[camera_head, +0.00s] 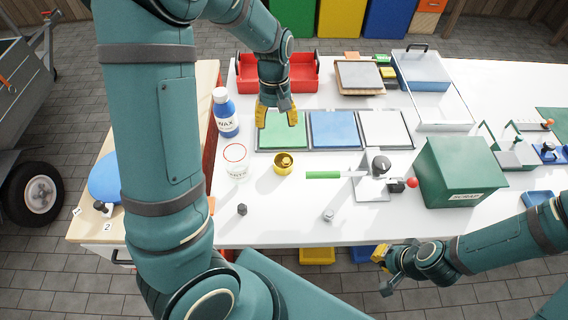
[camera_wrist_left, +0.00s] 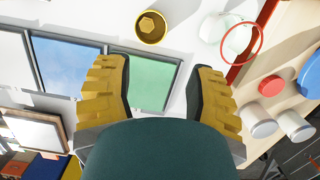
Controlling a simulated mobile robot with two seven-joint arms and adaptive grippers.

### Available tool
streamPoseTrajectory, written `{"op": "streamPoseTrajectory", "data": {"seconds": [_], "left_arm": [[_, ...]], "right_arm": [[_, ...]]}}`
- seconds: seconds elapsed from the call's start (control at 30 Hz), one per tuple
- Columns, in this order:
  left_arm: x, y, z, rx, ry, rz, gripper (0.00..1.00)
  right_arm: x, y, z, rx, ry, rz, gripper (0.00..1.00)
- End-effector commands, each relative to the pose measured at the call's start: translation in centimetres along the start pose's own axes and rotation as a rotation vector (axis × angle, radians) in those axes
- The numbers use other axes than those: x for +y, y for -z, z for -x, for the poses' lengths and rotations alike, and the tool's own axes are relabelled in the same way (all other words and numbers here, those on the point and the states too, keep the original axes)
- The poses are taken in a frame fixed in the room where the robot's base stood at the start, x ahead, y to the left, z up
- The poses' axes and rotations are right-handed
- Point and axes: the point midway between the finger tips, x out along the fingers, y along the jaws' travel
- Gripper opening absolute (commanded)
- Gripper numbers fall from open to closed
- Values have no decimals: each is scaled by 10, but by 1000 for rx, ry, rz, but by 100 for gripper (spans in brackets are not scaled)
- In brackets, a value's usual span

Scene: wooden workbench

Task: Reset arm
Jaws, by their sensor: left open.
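My left gripper (camera_head: 276,114) is open and hangs over the far edge of the green pad in the tray (camera_head: 283,134). In the left wrist view its two yellow fingers (camera_wrist_left: 163,95) are spread wide, with nothing between them but white bench top and part of the green pad (camera_wrist_left: 150,78). My right gripper (camera_head: 381,258) is in front of the bench's near edge, low at the right. It is small and seen from the side, so I cannot tell whether its fingers are apart.
A blue wax bottle (camera_head: 227,115), a clear jar (camera_head: 236,163) and a brass cup (camera_head: 284,164) stand near the left gripper. A red tray (camera_head: 246,84) lies behind it. A green scrap bin (camera_head: 460,172) stands right. The front middle of the bench is fairly clear.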

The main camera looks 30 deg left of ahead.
Motion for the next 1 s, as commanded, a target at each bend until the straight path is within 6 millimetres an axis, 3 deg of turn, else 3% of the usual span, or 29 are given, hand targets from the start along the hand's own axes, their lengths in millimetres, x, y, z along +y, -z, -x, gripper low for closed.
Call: {"op": "streamPoseTrajectory", "data": {"seconds": [0.23,0.77,0.87,1.0], "left_arm": [[0,0,24,0,0,1,56],[0,0,27,0,1,0,56],[0,-2,38,0,1,0,56],[0,-6,70,0,0,0,56]], "right_arm": [[0,0,0,0,0,0,0],[0,0,1,0,0,0,0],[-4,2,11,4,0,-2,0],[-15,10,41,20,0,-6,0]]}}
